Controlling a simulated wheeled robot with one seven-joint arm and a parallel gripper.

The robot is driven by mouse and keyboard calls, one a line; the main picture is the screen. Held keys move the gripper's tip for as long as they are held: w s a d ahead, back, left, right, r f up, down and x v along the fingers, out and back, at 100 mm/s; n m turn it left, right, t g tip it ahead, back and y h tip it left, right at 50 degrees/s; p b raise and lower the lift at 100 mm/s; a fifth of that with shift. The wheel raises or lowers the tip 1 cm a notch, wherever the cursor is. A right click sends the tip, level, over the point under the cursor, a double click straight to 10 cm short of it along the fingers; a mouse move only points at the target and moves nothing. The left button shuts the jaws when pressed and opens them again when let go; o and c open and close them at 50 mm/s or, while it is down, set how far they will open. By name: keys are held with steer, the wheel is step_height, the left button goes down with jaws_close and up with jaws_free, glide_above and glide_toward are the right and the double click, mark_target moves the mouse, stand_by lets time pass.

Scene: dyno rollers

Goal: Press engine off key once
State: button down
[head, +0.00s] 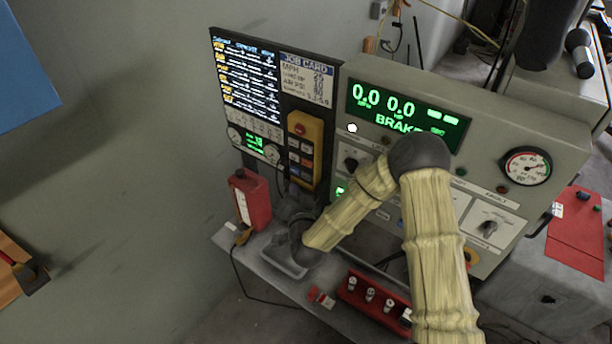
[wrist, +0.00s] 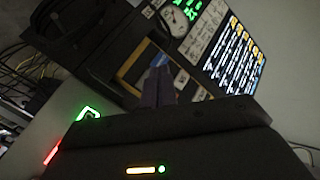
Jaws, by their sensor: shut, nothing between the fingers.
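A yellow handheld keypad (head: 317,127) hangs on the dark panel, with a red round button at its top and several small dark, blue and reddish keys below. The key labels are too small to read, so I cannot tell which is the engine off key. My gripper (head: 299,197) is dark, shut and empty, just below the keypad's lower part. In the wrist view its fingers (wrist: 157,72) point toward the yellow-edged keypad (wrist: 133,67), overlapping part of it. I cannot tell whether the fingertips touch a key.
The grey console (head: 480,115) shows 0.0 0.0 and BRAKE in green, beside a round gauge (head: 525,167). A screen (head: 245,80) is left of it. A red rack (head: 372,300) sits on the shelf in front.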

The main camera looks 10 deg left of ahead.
mark_target(302, 176)
steer(key=shift+w+d, duration=0.25)
steer(key=shift+w, duration=0.35)
steer(key=shift+w+d, duration=0.2)
steer(key=shift+w, duration=0.35)
steer(key=shift+w, duration=0.1)
stand_by(1.1)
steer(key=shift+w+d+b, duration=0.15)
steer(key=shift+w+b, duration=0.1)
steer(key=shift+b, duration=0.1)
steer(key=shift+w+d, duration=0.2)
steer(key=shift+w, duration=0.25)
stand_by(0.7)
stand_by(0.3)
steer(key=shift+s+a+b, duration=0.35)
steer(key=shift+s+b, duration=0.15)
steer(key=shift+s, duration=0.35)
steer(key=s, duration=0.1)
steer(key=s+a, duration=0.1)
steer(key=s, duration=0.1)
steer(key=s+a+b, duration=0.1)
steer(key=shift+s, duration=0.35)
